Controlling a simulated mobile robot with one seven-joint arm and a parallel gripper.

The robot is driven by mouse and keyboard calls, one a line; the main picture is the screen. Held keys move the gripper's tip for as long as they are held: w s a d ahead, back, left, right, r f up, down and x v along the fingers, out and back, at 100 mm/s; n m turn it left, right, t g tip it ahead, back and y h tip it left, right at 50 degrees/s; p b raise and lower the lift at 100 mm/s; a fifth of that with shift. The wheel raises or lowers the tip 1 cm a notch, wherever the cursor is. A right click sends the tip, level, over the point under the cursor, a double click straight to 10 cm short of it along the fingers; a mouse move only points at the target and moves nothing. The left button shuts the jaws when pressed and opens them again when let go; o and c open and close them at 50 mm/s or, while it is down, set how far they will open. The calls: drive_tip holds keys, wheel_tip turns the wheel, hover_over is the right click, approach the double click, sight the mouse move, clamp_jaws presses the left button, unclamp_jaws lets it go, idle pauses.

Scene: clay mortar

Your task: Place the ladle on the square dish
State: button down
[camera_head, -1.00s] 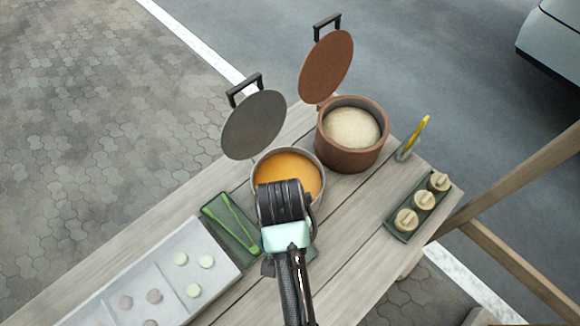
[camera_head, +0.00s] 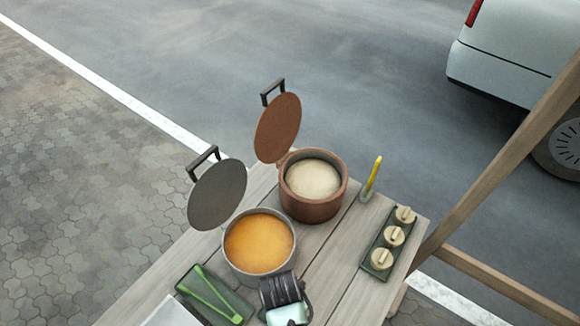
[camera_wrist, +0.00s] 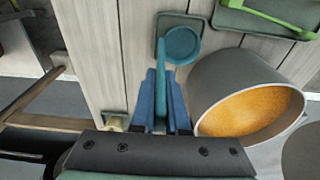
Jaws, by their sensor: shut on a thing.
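The teal ladle (camera_wrist: 182,44) shows in the wrist view, its round bowl overlapping the small square dish (camera_wrist: 190,19). My gripper (camera_wrist: 160,75) is shut on the ladle's handle between its blue fingers. The dish is dark grey-green with a raised rim, lying on the wooden table. I cannot tell whether the bowl touches the dish or hangs above it.
A pot of orange soup (camera_head: 259,243) stands close to my wrist, also right in the wrist view (camera_wrist: 238,112). A brown pot (camera_head: 312,206) stands behind it. A green tray with tongs (camera_head: 214,300) lies left, and a tray of round items (camera_head: 370,263) right.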

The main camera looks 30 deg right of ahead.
drive_tip(key=shift+f, duration=0.2)
drive_tip(key=shift+f, duration=0.15)
drive_tip(key=c, duration=0.9)
unclamp_jaws()
drive_tip(key=r, duration=0.4)
drive_tip(key=a+r, duration=0.1)
drive_tip(key=r, duration=0.7)
drive_tip(key=shift+s+a+r, duration=0.15)
drive_tip(key=shift+s+r, duration=0.05)
